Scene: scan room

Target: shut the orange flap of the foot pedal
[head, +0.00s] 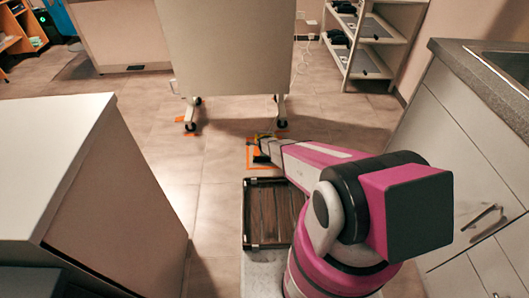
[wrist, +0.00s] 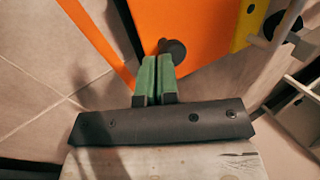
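The orange flap (wrist: 195,25) of the foot pedal fills the upper middle of the wrist view, with a round black knob (wrist: 175,49) in front of its lower part. A yellow part (wrist: 248,22) stands at its right edge. In the head view the pedal (head: 262,157) is small on the floor, mostly hidden by my arm; how far the flap is open cannot be told. My gripper (wrist: 157,62) has its two green fingers together with nothing visible between them. Its fingertips are close to the flap and knob; whether they touch is unclear.
Orange tape (head: 265,179) marks the floor around the pedal. A wheeled white panel (head: 228,50) stands just behind it. A cabinet (head: 125,200) is on the left, and a counter with drawers (head: 450,150) on the right. Open floor (head: 165,135) lies left of the pedal.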

